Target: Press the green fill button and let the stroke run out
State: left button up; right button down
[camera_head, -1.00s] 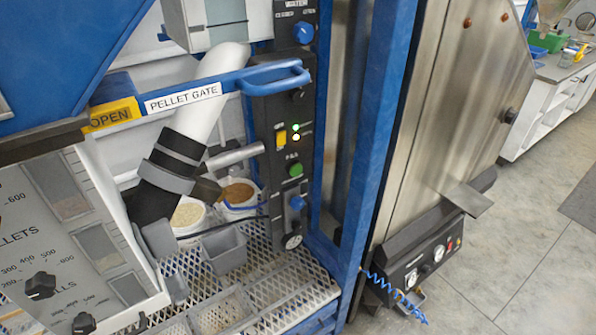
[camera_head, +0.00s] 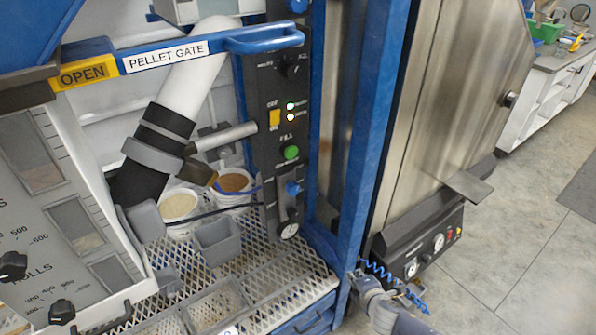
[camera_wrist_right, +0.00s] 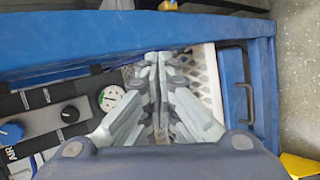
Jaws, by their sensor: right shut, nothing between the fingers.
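The green fill button (camera_head: 291,152) is a round cap on the black control column (camera_head: 275,170), below a yellow switch (camera_head: 275,119) and two small lit lamps. Nothing touches it. My right gripper (camera_head: 357,275) comes in at the bottom of the head view, below and right of the button and apart from it, near the blue frame post. In the right wrist view my right gripper (camera_wrist_right: 157,58) is shut and empty over the white mesh shelf. The button does not show there. My left gripper is in neither view.
A blue coiled hose (camera_head: 380,270) is close behind the gripper. A pressure gauge (camera_wrist_right: 110,98) shows left of it. Two buckets (camera_head: 233,183) and a grey bin (camera_head: 218,240) are by the mesh shelf.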

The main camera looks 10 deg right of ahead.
jog(key=w+a+r+n+t+y+b, duration=0.15)
jog(key=w+r+n, duration=0.3)
jog(key=r, duration=0.45)
jog(key=w+a+r+n+t+y+b, duration=0.1)
jog(key=w+a+r+n+t, duration=0.2)
jog(key=r+n, duration=0.35)
jog(key=s+a+r+n+t+y+b, duration=0.1)
jog(key=a+r+n+y, duration=0.1)
jog(key=r+n, duration=0.3)
jog(key=a+r+n+t+y+b, duration=0.1)
jog(key=a+r+n+y, duration=0.1)
jog(key=r+n, duration=0.3)
notch_tip(320, 180, up, 5)
jog(key=shift+s+f+y, duration=0.2)
jog(key=shift+s+y, duration=0.15)
jog(key=shift+a, duration=0.1)
jog(key=p, duration=0.1)
send_near(290, 151)
jog(key=w+a+f, duration=0.2)
jog(key=w+f, duration=0.1)
jog(key=w, duration=0.4)
jog(key=shift+s+r, duration=0.1)
jog(key=shift+r, duration=0.15)
